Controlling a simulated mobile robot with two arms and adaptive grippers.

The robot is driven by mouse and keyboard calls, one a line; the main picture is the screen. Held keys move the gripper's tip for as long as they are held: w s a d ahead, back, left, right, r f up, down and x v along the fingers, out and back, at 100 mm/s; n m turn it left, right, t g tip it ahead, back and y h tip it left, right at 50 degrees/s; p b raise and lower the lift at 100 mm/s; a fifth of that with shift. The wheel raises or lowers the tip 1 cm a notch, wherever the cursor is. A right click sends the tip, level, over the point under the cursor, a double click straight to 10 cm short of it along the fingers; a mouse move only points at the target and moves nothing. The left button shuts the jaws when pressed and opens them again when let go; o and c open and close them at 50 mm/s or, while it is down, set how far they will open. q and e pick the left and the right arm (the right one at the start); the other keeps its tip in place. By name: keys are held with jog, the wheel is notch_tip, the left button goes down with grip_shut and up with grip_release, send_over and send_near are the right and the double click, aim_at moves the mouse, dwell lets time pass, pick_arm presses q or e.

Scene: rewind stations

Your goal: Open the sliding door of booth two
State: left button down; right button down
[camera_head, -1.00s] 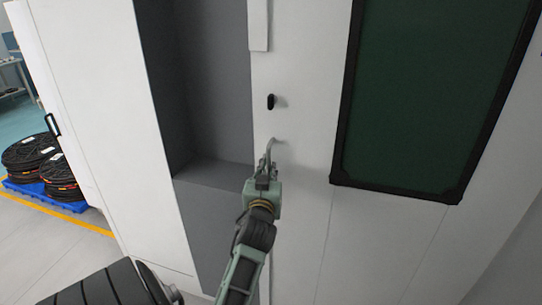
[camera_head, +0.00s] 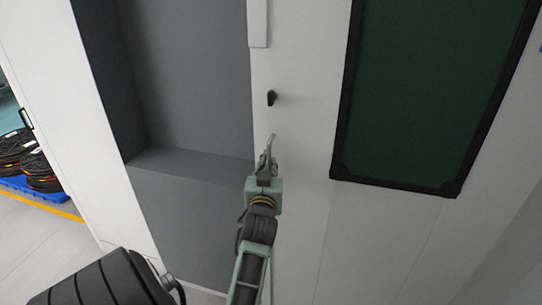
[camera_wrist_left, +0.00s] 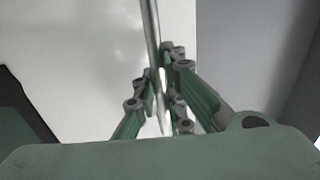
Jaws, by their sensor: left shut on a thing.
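The sliding door (camera_head: 300,60) is a white panel with a dark green, black-framed window (camera_head: 425,90). It stands partly open, with a grey recess (camera_head: 190,70) showing to the left of its edge. My left gripper (camera_head: 268,157) is at the door's left part, below a small black knob (camera_head: 271,98). In the left wrist view, a thin metal handle bar (camera_wrist_left: 151,35) runs between the fingers of my left gripper (camera_wrist_left: 163,95), which are shut on it. My right gripper is not in view.
A white cabinet wall (camera_head: 50,90) stands left of the recess. Black cable reels (camera_head: 38,170) on a blue pallet (camera_head: 45,187) lie on the floor at the far left, beside a yellow line (camera_head: 62,212).

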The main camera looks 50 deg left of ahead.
pick_arm(q)
jog(key=shift+s+a+f, duration=0.1)
jog(key=shift+s+a, duration=0.25)
jog(key=shift+a, duration=0.2)
jog(key=c, duration=2.2)
grip_release()
jog(key=o, duration=0.4)
jog(key=shift+c, duration=0.2)
jog(key=shift+d, duration=0.1)
notch_tip(320, 180, up, 10)
jog(key=shift+r, duration=0.1)
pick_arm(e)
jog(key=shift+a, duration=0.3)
pick_arm(q)
jog(key=shift+w, duration=0.1)
